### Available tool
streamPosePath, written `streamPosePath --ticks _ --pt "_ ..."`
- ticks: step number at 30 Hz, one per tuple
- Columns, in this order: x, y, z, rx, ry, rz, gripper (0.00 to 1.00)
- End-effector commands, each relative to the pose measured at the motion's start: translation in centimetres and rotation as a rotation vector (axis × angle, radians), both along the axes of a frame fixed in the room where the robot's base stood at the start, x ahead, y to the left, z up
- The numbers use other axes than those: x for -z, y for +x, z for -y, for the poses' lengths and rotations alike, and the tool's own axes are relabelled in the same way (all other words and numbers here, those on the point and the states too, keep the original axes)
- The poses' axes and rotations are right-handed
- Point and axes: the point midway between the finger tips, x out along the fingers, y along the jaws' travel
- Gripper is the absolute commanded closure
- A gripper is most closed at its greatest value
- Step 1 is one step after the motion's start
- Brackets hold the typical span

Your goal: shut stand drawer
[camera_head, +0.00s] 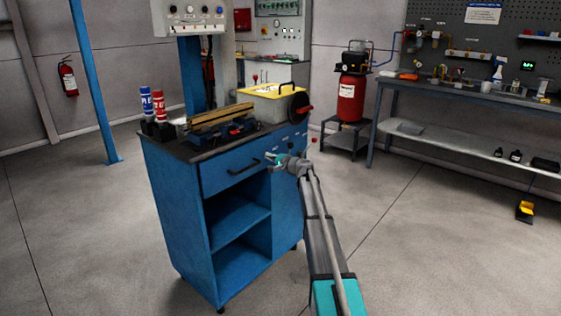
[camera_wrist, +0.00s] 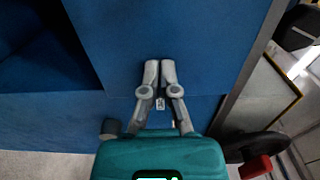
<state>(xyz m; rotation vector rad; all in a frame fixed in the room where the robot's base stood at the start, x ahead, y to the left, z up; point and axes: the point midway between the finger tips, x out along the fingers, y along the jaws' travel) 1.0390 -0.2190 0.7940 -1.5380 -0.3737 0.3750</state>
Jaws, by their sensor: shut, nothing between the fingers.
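The blue stand (camera_head: 285,205) is left of centre in the head view. Its drawer (camera_head: 220,177) is under the dark top and has a black bar handle (camera_head: 243,167). The drawer front looks about flush with the stand, but a small gap cannot be ruled out. My gripper (camera_head: 272,157) is shut and empty, near the drawer front's right end, just right of the handle. In the wrist view its fingertips (camera_wrist: 160,65) are together over a plain blue face of the stand (camera_wrist: 190,30). I cannot tell whether they touch it. The handle is not clearly seen there.
Open shelves (camera_head: 240,222) lie below the drawer. A red compressor (camera_head: 350,97) and a workbench (camera_head: 460,98) stand behind right. Floor in front is clear.

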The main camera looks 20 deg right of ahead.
Motion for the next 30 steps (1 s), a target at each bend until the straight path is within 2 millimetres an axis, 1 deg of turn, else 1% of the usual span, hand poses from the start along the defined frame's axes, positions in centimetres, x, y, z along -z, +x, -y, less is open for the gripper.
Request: streamPosePath --ticks 1,3,9,23,26,30 --pt "0.0 0.8 -0.1 0.001 0.0 0.0 1.0" --pt "0.0 1.4 -0.4 0.002 0.0 0.0 1.0" --pt "0.0 2.3 -0.7 0.005 0.001 0.0 1.0" --pt "-0.1 2.8 -0.9 0.005 0.004 0.002 1.0" --pt "-0.1 2.7 -0.8 0.005 0.005 0.002 1.0" --pt "-0.2 2.1 -0.5 0.004 0.004 0.002 1.0"
